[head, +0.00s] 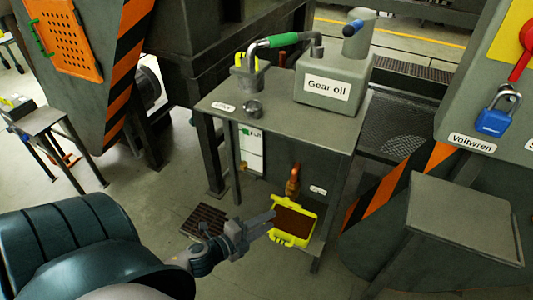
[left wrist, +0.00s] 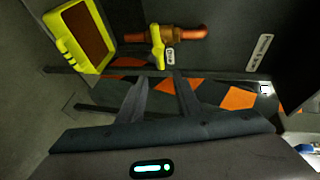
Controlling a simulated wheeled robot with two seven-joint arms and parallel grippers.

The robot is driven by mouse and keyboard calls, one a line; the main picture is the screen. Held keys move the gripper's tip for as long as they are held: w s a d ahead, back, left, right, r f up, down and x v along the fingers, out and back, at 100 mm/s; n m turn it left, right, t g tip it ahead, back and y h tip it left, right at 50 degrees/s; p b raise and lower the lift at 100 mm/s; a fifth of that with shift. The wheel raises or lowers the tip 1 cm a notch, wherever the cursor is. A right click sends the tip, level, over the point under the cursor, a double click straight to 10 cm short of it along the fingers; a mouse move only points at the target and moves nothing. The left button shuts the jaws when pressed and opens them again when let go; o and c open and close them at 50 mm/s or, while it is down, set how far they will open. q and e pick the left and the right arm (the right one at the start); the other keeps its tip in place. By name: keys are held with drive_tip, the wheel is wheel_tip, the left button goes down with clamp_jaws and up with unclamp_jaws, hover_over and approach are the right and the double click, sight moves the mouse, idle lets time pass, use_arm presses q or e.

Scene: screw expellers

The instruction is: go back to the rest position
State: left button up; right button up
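My left gripper (head: 268,221) reaches in from the lower left in the head view, in front of the low part of the metal table. In the left wrist view its two fingers (left wrist: 162,82) stand apart with nothing between them, so it is open and empty. Near the fingertips in the head view is a yellow tray (head: 307,238) with a brown inside; I cannot tell whether they touch. In the left wrist view the tray (left wrist: 62,38) lies at the upper left, clear of the fingers. My right gripper is not in view.
A copper pipe valve (head: 293,180) with a yellow handle (left wrist: 157,48) is beside the tray. The table (head: 285,130) bears a Gear oil tank (head: 325,92) and a yellow-rimmed cup. A blue padlock (head: 492,122) hangs at right. Open floor lies at left.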

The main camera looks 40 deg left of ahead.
use_arm(q)
drive_tip(key=shift+f, duration=0.15)
drive_tip(key=s+d+f+n+g+y, duration=0.1)
drive_tip(key=s+d+f+n+g, duration=0.2)
drive_tip(key=f, duration=0.6)
drive_tip(key=s+d+f+n+g, duration=0.1)
drive_tip(key=s+d+f+n, duration=0.1)
drive_tip(key=s+f+n, duration=0.45)
drive_tip(key=d+f+n+g+y, duration=0.1)
drive_tip(key=d+f+n+g, duration=0.15)
drive_tip(key=f, duration=0.85)
drive_tip(key=s+d+f+n+g+h, duration=0.1)
drive_tip(key=s+d+f+n, duration=0.3)
drive_tip(key=s+d+f, duration=0.3)
drive_tip(key=shift+s+d+f+n+g, duration=0.3)
drive_tip(key=shift+d+f+g, duration=0.1)
drive_tip(key=shift+d, duration=0.8)
